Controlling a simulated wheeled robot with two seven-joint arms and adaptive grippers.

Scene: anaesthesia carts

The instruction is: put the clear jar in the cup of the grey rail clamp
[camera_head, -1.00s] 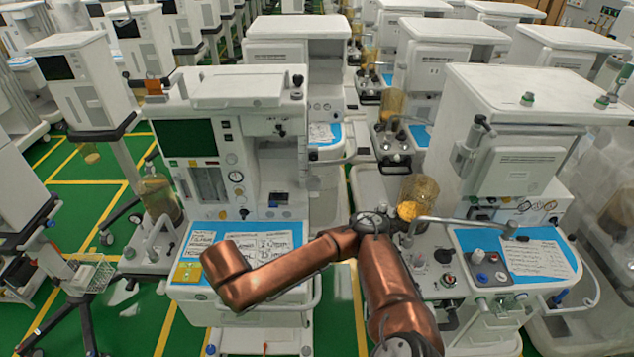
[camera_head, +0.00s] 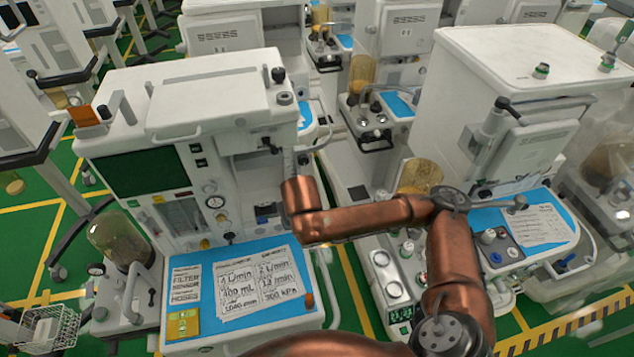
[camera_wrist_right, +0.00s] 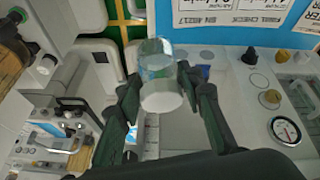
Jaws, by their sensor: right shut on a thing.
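The clear jar (camera_wrist_right: 158,70), a short see-through cylinder with a whitish end towards the camera, is in the right wrist view. My right gripper (camera_wrist_right: 160,84) is shut on it, one dark finger on each side. The jar is off the surfaces, over a white cart with a blue top. In the head view my copper right arm reaches left over the carts, its end link upright before the left cart. The gripper and jar cannot be made out there. I cannot pick out the grey rail clamp or its cup. My left gripper is not in view.
The left cart (camera_head: 200,90) has a blue worktop (camera_head: 225,300) with printed cards. An amber canister (camera_head: 118,238) stands at its left. The right cart (camera_head: 530,60) has knobs and a blue top. A narrow green floor gap lies between them. A gauge (camera_wrist_right: 285,130) shows in the wrist view.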

